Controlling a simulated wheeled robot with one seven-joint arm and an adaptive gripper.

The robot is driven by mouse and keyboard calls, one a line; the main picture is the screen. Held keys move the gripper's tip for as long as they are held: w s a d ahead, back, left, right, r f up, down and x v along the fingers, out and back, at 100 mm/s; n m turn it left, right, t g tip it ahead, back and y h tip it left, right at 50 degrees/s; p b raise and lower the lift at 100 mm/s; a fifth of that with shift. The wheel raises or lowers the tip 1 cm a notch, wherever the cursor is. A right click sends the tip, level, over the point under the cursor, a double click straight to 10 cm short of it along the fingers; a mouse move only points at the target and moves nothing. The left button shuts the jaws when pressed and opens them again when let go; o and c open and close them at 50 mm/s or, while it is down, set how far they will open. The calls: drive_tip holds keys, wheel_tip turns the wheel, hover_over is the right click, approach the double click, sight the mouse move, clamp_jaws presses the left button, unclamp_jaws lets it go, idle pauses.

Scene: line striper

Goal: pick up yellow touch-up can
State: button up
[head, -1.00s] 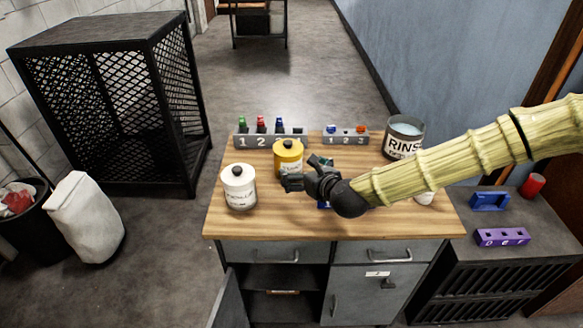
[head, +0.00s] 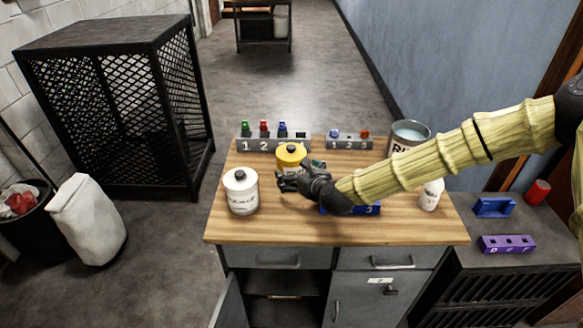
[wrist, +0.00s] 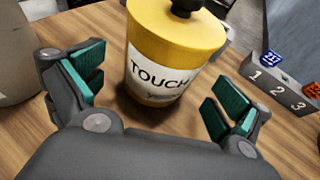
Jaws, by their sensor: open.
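The yellow touch-up can (head: 290,154) stands upright on the wooden workbench. It has a black knob on top, and in the wrist view the can (wrist: 162,50) shows a white label reading "TOUCH". My gripper (head: 285,182) is in front of the can and hides its lower part in the head view. In the wrist view my gripper (wrist: 158,94) is open, with one teal-padded finger to the left and one to the right of the can's lower part. The can is just ahead of the fingers, and neither pad visibly touches it.
A white can (head: 241,192) stands close left of my gripper. Numbered grey racks (head: 265,144) (head: 347,142) line the bench's back edge. A rinse bucket (head: 410,130) and a white bottle (head: 431,195) are right. A blue block (head: 365,209) is partly under my arm. The bench's front left (head: 270,228) is clear.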

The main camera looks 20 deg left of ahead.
drive_tip(key=shift+p+x, duration=0.7)
drive_tip(key=shift+x, duration=1.55)
drive_tip(key=shift+c, duration=0.2)
drive_tip(key=c, duration=1.4)
